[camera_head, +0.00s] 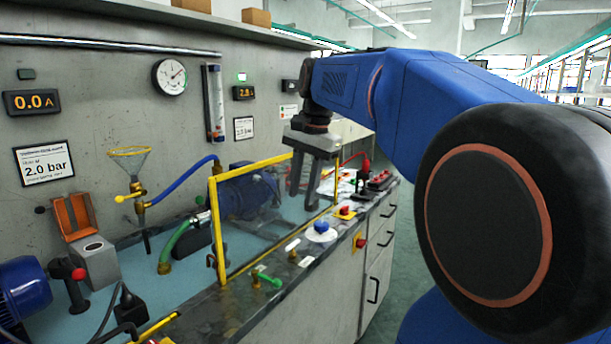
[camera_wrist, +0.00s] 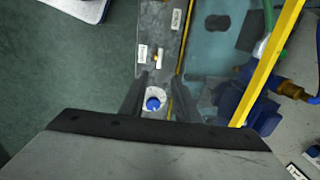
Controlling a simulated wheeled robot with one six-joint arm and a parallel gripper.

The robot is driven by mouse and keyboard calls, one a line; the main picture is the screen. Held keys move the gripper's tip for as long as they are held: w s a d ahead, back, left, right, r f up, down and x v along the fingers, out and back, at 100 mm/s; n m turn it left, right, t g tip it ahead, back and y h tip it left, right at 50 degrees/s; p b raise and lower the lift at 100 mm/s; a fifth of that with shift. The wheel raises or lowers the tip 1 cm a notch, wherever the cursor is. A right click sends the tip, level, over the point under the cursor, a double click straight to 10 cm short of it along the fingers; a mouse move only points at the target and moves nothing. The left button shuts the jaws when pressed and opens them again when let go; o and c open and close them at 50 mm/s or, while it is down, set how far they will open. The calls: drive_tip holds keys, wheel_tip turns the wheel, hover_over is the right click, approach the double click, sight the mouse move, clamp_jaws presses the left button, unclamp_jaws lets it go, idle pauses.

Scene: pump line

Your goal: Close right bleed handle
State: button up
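My gripper (camera_head: 303,200) points down over the front of the bench, with its two fingers apart and nothing between them in the head view. In the wrist view, my gripper (camera_wrist: 158,100) has a blue knob (camera_wrist: 152,103) on a white round base showing between its fingers. The blue knob (camera_head: 321,228) lies below the fingertips in the head view. A green handle (camera_head: 267,278) sits on the bench front, left of the knob. A small yellow handle (camera_head: 292,253) is between them and also shows in the wrist view (camera_wrist: 158,55). No readable label shows which is the right bleed handle.
A yellow-framed clear guard (camera_head: 216,230) stands behind the front strip, close to my gripper. A red knob (camera_head: 345,211) and a red button on a yellow plate (camera_head: 360,241) are to the right.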

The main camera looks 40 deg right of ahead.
drive_tip(key=shift+s+d+r, duration=0.1)
drive_tip(key=shift+s+r, duration=0.1)
drive_tip(key=shift+r, duration=0.7)
drive_tip(key=shift+s+d+r, duration=0.1)
drive_tip(key=shift+s+r, duration=0.05)
drive_tip(key=shift+r, duration=0.75)
